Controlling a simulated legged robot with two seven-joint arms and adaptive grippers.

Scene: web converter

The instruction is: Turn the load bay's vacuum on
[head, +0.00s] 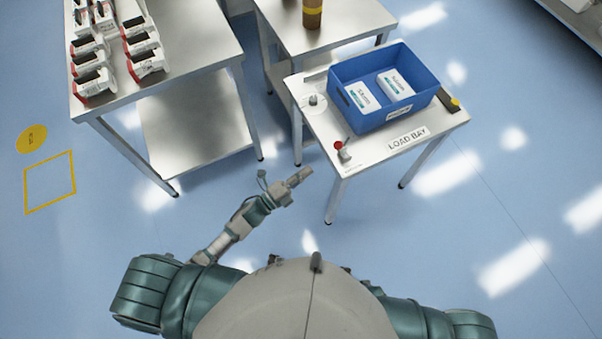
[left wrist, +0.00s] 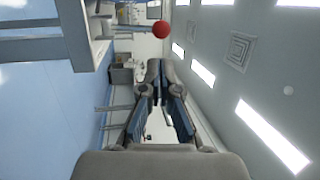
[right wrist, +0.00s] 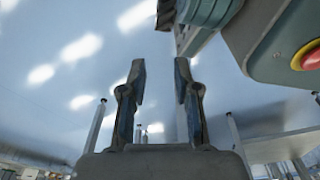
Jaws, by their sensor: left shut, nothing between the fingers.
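The load bay (head: 430,145) is a small steel table labelled LOAD BAY. A small lever with a red ball knob (head: 338,145) stands at its front left corner. A grey knob (head: 313,99) sits on a round pale plate farther back on its left side. Which of these controls the vacuum, I cannot tell. My left gripper (head: 301,177) is shut and empty, in front of and to the left of the red knob, apart from it. A red ball (left wrist: 161,29) shows beyond its fingers in the left wrist view. My right gripper (right wrist: 160,65) is open and empty; the head view hides it.
A blue bin (head: 385,117) with two white packs stands on the load bay. A yellow and black piece (head: 454,102) sits at its right edge. A steel table (head: 190,45) with several red and white boxes stands left.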

